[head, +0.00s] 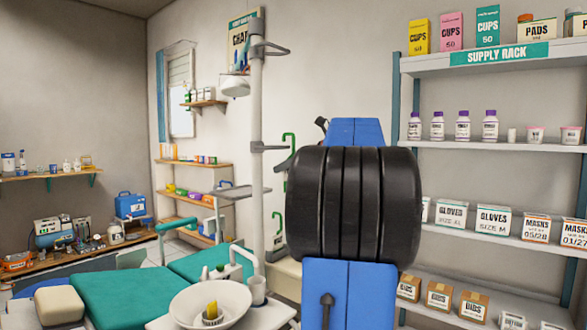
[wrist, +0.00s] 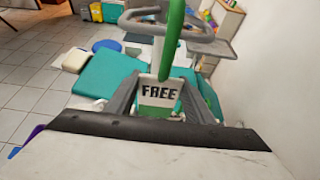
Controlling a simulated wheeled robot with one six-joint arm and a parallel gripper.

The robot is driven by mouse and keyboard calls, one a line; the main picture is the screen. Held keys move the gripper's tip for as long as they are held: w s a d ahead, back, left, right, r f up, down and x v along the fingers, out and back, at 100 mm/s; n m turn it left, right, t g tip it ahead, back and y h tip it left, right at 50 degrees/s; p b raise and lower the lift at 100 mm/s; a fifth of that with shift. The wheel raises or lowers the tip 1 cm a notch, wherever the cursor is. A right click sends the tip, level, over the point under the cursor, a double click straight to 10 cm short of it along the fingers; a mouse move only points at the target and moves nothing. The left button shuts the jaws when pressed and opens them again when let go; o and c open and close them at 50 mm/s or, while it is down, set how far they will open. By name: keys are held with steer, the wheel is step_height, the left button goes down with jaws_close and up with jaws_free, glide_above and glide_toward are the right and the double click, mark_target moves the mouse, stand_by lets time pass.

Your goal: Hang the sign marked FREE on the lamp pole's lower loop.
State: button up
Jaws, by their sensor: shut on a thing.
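In the wrist view my gripper (wrist: 160,82) is shut on the white sign marked FREE (wrist: 160,93). Its green hook (wrist: 172,40) rises upward and crosses a grey loop (wrist: 205,34); I cannot tell whether it touches or is only in front.
The teal dental chair (head: 130,295) and a white basin (head: 210,304) stand left of the pole. A supply rack (head: 480,146) with boxes and bottles stands at the right. Shelves (head: 195,163) line the far wall. Bare floor (wrist: 35,50) shows at the left in the wrist view.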

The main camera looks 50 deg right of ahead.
steer(key=shift+f+x, duration=0.2)
steer(key=shift+x, duration=1.05)
steer(key=shift+f+x, duration=0.2)
steer(key=shift+x, duration=1)
steer(key=shift+s, duration=0.15)
steer(key=o, duration=1.1)
steer(key=shift+o, duration=0.2)
steer(key=shift+s, duration=0.15)
steer(key=v, duration=1.7)
steer(key=shift+s, duration=0.1)
